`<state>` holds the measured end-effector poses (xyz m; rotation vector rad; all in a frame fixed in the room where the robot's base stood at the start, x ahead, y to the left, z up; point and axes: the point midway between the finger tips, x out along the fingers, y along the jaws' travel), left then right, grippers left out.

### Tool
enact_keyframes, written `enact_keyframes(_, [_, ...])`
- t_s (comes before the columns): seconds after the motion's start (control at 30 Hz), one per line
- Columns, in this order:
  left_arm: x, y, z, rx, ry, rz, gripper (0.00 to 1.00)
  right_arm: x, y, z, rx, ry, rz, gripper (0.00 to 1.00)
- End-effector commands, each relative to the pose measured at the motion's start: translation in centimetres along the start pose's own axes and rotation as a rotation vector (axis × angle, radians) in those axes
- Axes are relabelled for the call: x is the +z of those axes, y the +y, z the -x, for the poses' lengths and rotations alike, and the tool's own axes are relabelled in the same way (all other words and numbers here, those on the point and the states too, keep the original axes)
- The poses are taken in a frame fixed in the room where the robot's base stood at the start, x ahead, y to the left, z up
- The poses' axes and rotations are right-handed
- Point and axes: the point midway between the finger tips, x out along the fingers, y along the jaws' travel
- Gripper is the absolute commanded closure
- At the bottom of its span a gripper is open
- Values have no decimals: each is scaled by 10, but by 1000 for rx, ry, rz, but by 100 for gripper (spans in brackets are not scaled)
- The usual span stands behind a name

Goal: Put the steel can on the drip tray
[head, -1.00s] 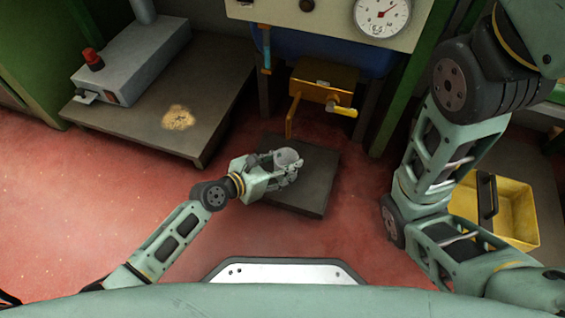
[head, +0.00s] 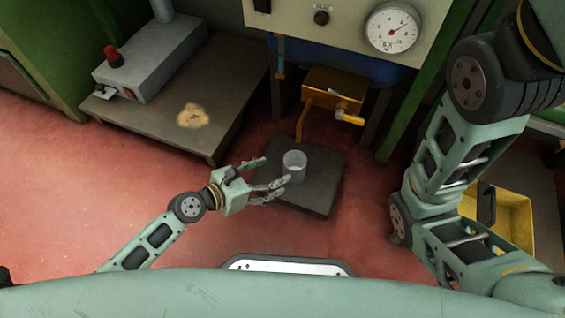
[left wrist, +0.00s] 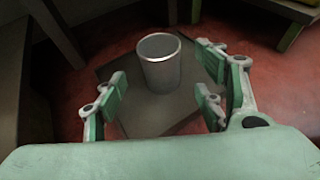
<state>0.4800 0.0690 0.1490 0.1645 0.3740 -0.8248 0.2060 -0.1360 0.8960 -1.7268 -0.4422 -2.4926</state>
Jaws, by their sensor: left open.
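The steel can (head: 294,167) stands upright on the dark square drip tray (head: 322,190), below the yellow tap. In the left wrist view the can (left wrist: 161,66) stands toward the back of the tray (left wrist: 150,118). My left gripper (head: 277,171) is open, with its fingers pointing toward the can from the left. The wrist view shows the can beyond the spread fingertips (left wrist: 160,88), with a gap on either side. My right arm shows at the right of the head view, but its gripper is not in view.
A yellow tap (head: 333,93) hangs above the tray's back edge, under a panel with a gauge (head: 392,27). A low bench (head: 222,98) with a grey device (head: 150,60) stands at the left. A yellow crate (head: 502,215) is at the right. Red floor is clear in front.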

Motion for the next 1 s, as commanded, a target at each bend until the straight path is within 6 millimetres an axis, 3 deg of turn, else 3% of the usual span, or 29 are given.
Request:
enact_keyframes(0.1, [1,0,19,1,1,-1,36,2,1,-7,0,0,0,60])
enact_keyframes(0.27, [0,0,30,0,-1,0,36,3,2,-9,0,0,0,60])
enact_keyframes(1.0, [0,0,30,0,-1,-1,36,3,2,-8,0,0,-1,60])
